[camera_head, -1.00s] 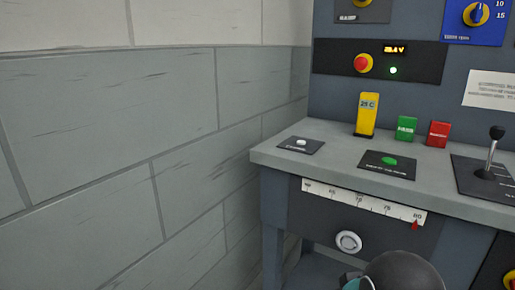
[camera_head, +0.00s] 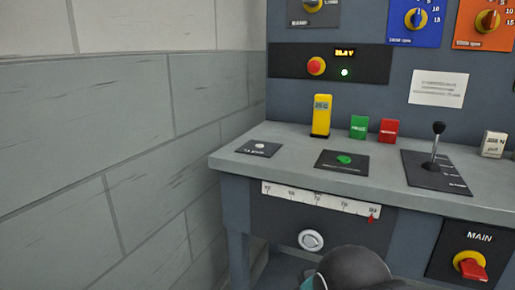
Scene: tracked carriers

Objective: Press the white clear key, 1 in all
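The white clear key (camera_head: 259,146) is a small round white button on a dark plate (camera_head: 251,151). The plate lies at the left end of the grey console top, and its label is too blurred to read for certain. My gripper is not in view. A dark rounded part, likely of my own arm, shows at the bottom centre, below the console's front edge and apart from the key.
On the grey console top (camera_head: 300,181) stand a green button (camera_head: 344,159), a yellow block (camera_head: 321,115), green (camera_head: 359,126) and red (camera_head: 389,130) blocks and a black lever (camera_head: 436,145). A stone wall (camera_head: 110,150) rises close on the left.

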